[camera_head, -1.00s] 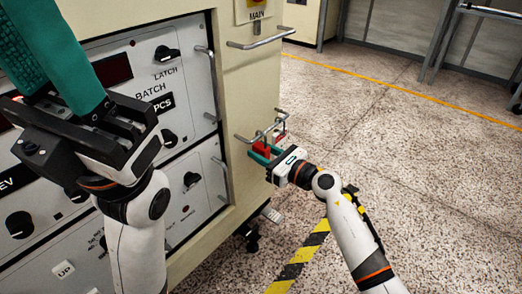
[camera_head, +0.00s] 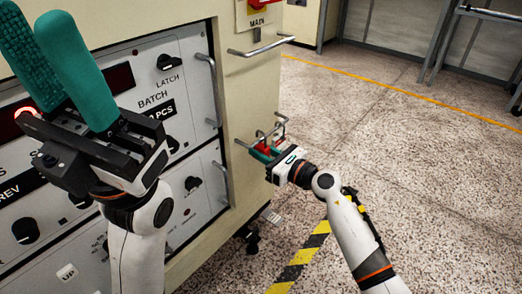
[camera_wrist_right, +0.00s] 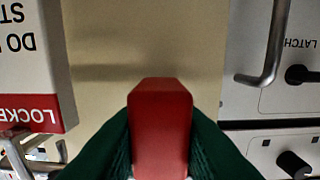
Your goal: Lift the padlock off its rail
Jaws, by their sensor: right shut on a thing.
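The red padlock (camera_head: 264,149) is at the small metal rail (camera_head: 244,142) on the cabinet's side. My right gripper (camera_head: 262,154) is shut on the padlock. In the right wrist view the padlock's red body (camera_wrist_right: 160,128) stands between the dark green fingers, its front face toward the camera. Its shackle is hidden, so I cannot tell how it sits on the rail. My left gripper (camera_head: 50,65) is open and empty, its teal fingers apart, in front of the control panel at the left.
A white and red lockout tag (camera_wrist_right: 28,60) hangs close beside the padlock in the wrist view. A bar handle (camera_head: 262,48) sticks out above the rail, below the red MAIN switch (camera_head: 258,5). Panel handles (camera_head: 207,85) stand out at the left. Speckled floor at the right is open.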

